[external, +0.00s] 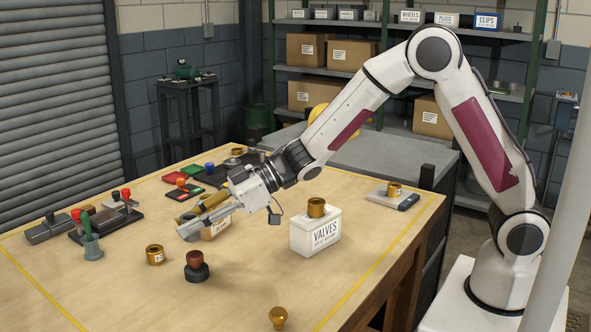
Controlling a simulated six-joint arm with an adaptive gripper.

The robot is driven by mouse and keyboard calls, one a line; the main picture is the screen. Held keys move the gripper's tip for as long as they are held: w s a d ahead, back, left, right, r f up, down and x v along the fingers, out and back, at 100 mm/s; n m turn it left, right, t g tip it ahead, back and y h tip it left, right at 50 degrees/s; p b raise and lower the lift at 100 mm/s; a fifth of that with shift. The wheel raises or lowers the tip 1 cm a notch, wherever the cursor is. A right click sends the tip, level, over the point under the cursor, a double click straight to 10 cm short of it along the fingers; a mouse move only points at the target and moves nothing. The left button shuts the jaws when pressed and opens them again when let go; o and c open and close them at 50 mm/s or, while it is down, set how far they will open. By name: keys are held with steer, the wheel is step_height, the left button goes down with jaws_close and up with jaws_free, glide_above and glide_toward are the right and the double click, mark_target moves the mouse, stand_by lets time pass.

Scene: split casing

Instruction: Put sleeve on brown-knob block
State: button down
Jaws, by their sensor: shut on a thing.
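The brown-knob block (197,267) stands upright on the table, a brown knob above a dark round base. My gripper (191,226) is above and behind it, pointing down to the left. It is shut on a brass-coloured piece (186,219), mostly hidden by the fingers, so I cannot tell its full shape. Another brass sleeve (155,255) with a small label stands on the table left of the block. A third brass sleeve (316,207) sits on the white VALVES box (316,238), and one more (394,188) sits on a grey scale (392,198).
A brass knob (278,317) stands at the front edge. A cup with tools (92,247) and a dark fixture with red knobs (108,217) are at left.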

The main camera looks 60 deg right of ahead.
steer(key=shift+f, duration=1.85)
steer(key=shift+f, duration=0.1)
steer(key=c, duration=1.7)
jaws_free()
steer(key=shift+d, duration=0.1)
steer(key=shift+v, duration=6)
